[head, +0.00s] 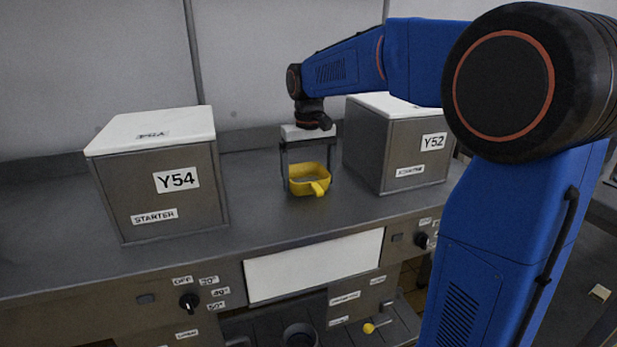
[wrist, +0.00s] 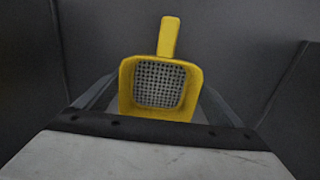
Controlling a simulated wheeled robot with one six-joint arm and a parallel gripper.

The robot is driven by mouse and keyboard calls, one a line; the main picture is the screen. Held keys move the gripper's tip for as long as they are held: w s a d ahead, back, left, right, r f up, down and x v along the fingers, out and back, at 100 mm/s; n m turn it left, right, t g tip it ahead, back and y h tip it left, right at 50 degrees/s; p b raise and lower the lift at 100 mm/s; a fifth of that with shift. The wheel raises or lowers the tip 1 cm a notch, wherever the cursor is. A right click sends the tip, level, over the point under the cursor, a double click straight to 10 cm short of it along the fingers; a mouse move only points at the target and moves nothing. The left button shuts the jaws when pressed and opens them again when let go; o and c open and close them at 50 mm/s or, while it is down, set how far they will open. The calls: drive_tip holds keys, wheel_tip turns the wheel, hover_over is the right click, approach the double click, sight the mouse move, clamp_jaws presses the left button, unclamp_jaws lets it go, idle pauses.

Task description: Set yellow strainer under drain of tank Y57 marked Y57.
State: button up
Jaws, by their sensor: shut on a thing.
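The yellow strainer (head: 310,180) is a squarish yellow frame with a short handle pointing toward the front of the counter. In the wrist view the strainer (wrist: 160,88) shows its grey mesh, with the handle toward the top. My gripper (head: 309,172) is shut on the strainer, its two fingers on either side of the frame, between the two boxes. I cannot tell whether the strainer touches the counter. No label Y57 is readable; the drain is not identifiable, though a dark round opening (head: 300,335) shows low in the front panel.
A grey box with a white lid marked Y54 (head: 165,185) stands left of my gripper. A similar box marked Y52 (head: 398,150) stands close on the right. The counter (head: 270,220) is clear in front. Knobs and a yellow-tipped lever (head: 371,327) are on the front below.

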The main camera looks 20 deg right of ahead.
drive_tip(key=o, duration=0.7)
drive_tip(key=shift+f, duration=0.1)
drive_tip(key=shift+o, duration=1)
